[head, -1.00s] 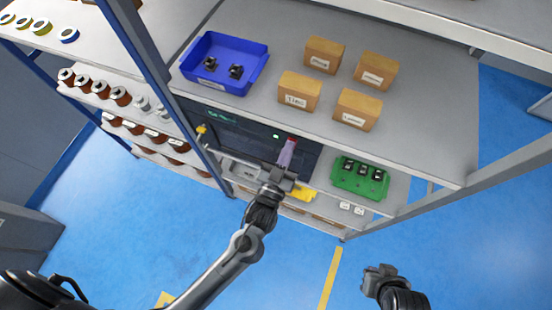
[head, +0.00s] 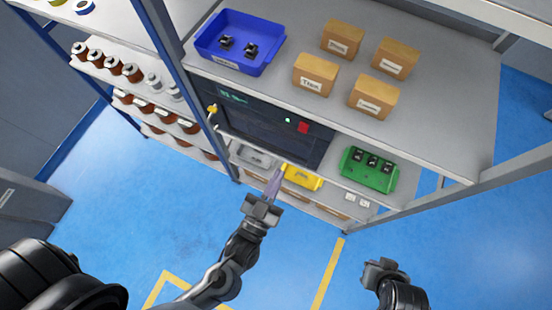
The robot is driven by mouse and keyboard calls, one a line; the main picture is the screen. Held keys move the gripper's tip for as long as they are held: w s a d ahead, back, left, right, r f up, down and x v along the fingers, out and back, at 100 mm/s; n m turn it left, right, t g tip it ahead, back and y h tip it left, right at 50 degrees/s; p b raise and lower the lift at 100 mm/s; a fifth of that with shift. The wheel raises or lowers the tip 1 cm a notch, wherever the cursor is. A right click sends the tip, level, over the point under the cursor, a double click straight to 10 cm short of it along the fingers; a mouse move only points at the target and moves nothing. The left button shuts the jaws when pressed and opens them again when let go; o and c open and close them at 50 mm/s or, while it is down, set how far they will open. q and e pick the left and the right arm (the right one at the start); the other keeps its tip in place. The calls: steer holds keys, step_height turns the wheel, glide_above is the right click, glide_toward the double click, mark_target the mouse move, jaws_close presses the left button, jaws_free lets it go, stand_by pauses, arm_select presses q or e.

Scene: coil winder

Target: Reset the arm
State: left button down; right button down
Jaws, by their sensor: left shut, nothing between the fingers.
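My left gripper (head: 275,178) is in the middle of the head view, its arm coming up from the bottom left. Its purple-grey fingers are shut with nothing between them, and they point up toward the shelf unit. The fingertips appear in front of the lower shelf, just left of the yellow tray (head: 303,177). My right gripper (head: 380,268) is at the lower right over the blue floor, away from the shelves. Its fingers are too unclear to tell whether they are open. The dark machine (head: 262,128) has a green light and a red button (head: 303,127), both uncovered.
A blue bin (head: 239,66) with two black parts and several labelled boxes (head: 316,74) stand on the top shelf. A green tray (head: 369,170) with black parts is below right. The floor in front is clear.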

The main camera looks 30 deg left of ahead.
arm_select(q)
steer(key=shift+r, duration=0.1)
stand_by(0.4)
steer(key=w+a+r+m+g+h+p, duration=0.1)
steer(key=w+a+r+m+g+p, duration=0.1)
steer(key=w+a+r+g+p, duration=0.45)
steer(key=s+a+f+g, duration=0.2)
steer(key=s+f+g, duration=0.2)
steer(key=s, duration=0.3)
steer(key=s+a+f+g, duration=0.3)
steer(key=s+f+g, duration=0.1)
steer(key=s+g, duration=0.2)
steer(key=shift+s+a+y, duration=0.2)
steer(key=shift+s+y, duration=0.2)
steer(key=shift+s, duration=0.25)
